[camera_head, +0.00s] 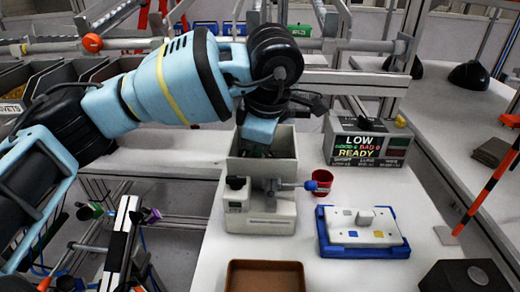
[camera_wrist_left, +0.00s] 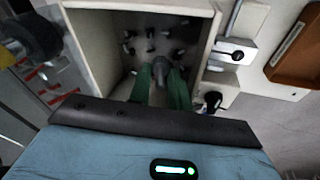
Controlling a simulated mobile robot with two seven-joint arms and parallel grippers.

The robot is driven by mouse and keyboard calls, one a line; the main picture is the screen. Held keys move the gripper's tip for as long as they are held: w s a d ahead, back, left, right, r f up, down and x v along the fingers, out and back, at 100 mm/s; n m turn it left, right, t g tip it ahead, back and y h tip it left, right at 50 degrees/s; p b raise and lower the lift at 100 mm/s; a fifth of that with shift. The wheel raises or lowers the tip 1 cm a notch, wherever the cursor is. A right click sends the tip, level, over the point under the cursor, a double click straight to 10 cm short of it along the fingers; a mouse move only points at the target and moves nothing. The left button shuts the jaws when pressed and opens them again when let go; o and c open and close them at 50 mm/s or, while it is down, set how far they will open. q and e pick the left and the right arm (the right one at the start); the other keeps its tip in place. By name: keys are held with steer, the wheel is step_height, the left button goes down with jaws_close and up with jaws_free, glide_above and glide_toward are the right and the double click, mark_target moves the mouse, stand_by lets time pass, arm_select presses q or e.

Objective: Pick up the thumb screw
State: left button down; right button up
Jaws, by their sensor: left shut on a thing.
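A light grey hopper bin (camera_head: 278,170) stands on the white table, open at the top. In the left wrist view its floor (camera_wrist_left: 130,60) holds several small dark thumb screws (camera_wrist_left: 150,46). My left gripper (camera_wrist_left: 163,72) reaches down into the bin with its green fingers. It is shut on a dark grey thumb screw (camera_wrist_left: 161,62) at the fingertips, partly hidden by the fingers. In the head view the left gripper (camera_head: 257,150) points down into the bin, and its fingertips are hidden by the bin's walls. My right gripper is not in view.
A lever with a blue knob (camera_head: 311,185) sticks out of the bin's base beside a red cup (camera_head: 323,181). A blue tray (camera_head: 397,250) holds a white plate (camera_head: 340,236). A display box (camera_head: 362,150) reads "LOW" and "READY". A brown tray (camera_head: 235,277) lies in front.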

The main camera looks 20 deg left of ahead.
arm_select(q)
steer(key=shift+f+t+y, duration=0.15)
steer(key=shift+t+y, duration=0.15)
steer(key=shift+t, duration=0.4)
steer(key=s+v, duration=0.1)
steer(key=v, duration=0.6)
steer(key=s+d+g, duration=0.2)
steer(key=s, duration=0.7)
steer(key=s+d+r+g+h, duration=0.1)
steer(key=s+d, duration=0.2)
steer(key=s, duration=0.7)
steer(key=shift+r+g+b, duration=0.15)
steer(key=shift+g+b, duration=0.25)
steer(key=shift+s, duration=0.2)
